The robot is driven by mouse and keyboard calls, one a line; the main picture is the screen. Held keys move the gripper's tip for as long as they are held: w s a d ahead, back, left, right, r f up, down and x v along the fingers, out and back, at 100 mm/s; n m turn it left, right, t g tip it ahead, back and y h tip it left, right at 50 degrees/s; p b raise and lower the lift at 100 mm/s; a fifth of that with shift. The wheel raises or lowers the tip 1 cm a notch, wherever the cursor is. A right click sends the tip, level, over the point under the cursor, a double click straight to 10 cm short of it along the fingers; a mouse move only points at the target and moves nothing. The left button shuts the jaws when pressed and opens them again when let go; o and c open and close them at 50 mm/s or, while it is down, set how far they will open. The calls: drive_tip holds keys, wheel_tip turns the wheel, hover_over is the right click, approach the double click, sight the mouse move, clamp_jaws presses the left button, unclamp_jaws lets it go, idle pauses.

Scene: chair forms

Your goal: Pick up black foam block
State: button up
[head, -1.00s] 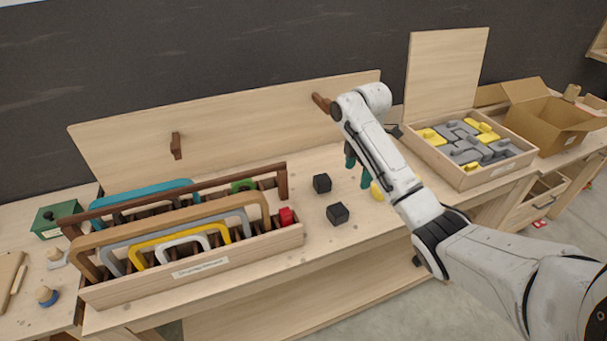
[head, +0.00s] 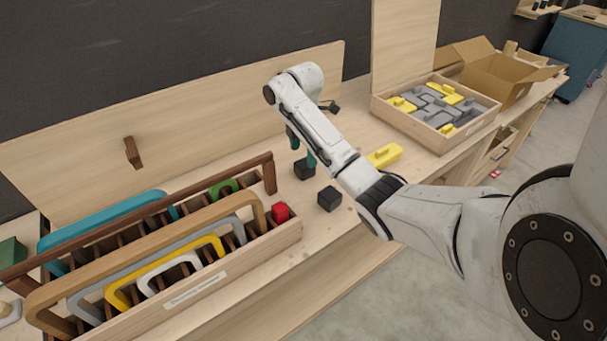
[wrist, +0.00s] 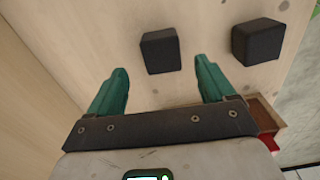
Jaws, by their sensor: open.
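Two black foam blocks rest on the wooden bench top. One block (head: 304,169) is farther back and the other block (head: 329,199) is nearer the front edge. My gripper (head: 301,149) has green fingers, partly hidden by my arm, and is just above and behind the back block. In the wrist view my gripper (wrist: 162,80) is open and empty. One block (wrist: 161,51) lies ahead of the gap between its fingertips, apart from both. The other block (wrist: 258,41) lies to the right, outside the fingers.
A wooden rack (head: 236,271) with colored arch forms and a red block (head: 280,212) stands left of the blocks. A yellow piece (head: 385,155) lies right of my arm. A tray of grey and yellow pieces (head: 462,134) is farther right. A backboard (head: 215,105) rises behind.

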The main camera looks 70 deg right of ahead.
sight(305, 163)
drive_tip(key=shift+s+f+p, duration=0.15)
drive_tip(key=shift+f+p, duration=0.5)
drive_tip(key=shift+f, duration=2.15)
drive_tip(key=c, duration=1)
